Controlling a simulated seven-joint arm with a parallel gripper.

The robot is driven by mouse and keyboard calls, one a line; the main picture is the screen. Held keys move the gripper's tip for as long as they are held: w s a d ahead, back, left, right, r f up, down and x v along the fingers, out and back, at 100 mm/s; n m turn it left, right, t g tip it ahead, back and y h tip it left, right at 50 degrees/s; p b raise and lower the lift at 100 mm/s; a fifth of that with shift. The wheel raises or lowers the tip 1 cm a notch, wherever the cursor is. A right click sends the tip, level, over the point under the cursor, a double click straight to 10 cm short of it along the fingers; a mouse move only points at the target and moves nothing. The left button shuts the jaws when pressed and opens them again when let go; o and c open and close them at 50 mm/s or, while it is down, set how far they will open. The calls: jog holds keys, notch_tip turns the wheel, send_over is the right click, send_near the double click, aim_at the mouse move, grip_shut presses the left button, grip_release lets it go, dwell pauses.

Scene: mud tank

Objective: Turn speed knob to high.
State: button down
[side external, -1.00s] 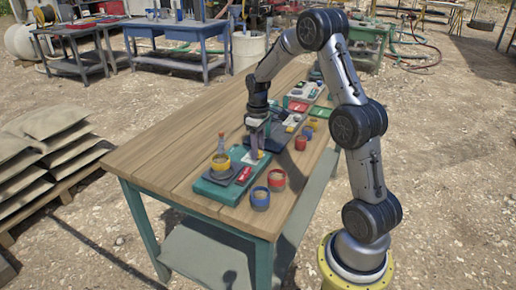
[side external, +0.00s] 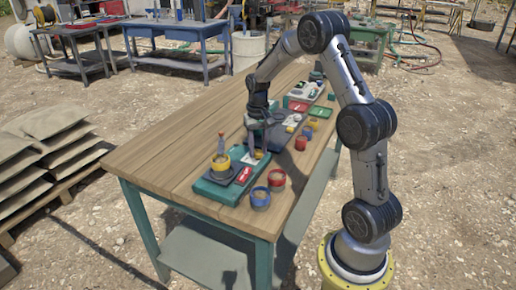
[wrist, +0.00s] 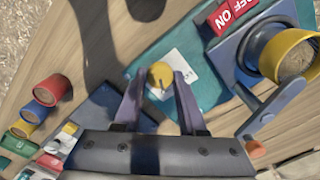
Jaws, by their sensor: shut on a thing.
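The yellow speed knob (wrist: 160,74) sits on the teal base (wrist: 200,85) beside a white label (wrist: 183,66). In the wrist view a dark pointer line shows on it, but I cannot read the label's marks. My gripper (wrist: 158,84) points down with one finger on each side of the knob and is shut on it. In the side view my gripper (side external: 257,152) is low over the right end of the teal base (side external: 212,192), and its fingers largely hide the knob.
A yellow cup (side external: 221,163) stands on the device, with a red ON/OFF label (side external: 243,175) beside it. A blue cup (side external: 260,197) and a red cup (side external: 277,179) stand close in front. Several other devices and cups lie farther along. The wooden tabletop (side external: 165,150) is clear at left.

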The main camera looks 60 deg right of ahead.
aim_at(258, 152)
jog(key=shift+r+m, duration=0.15)
jog(key=shift+m, duration=0.15)
jog(key=shift+c, duration=2.4)
grip_release()
notch_tip(258, 152, up, 14)
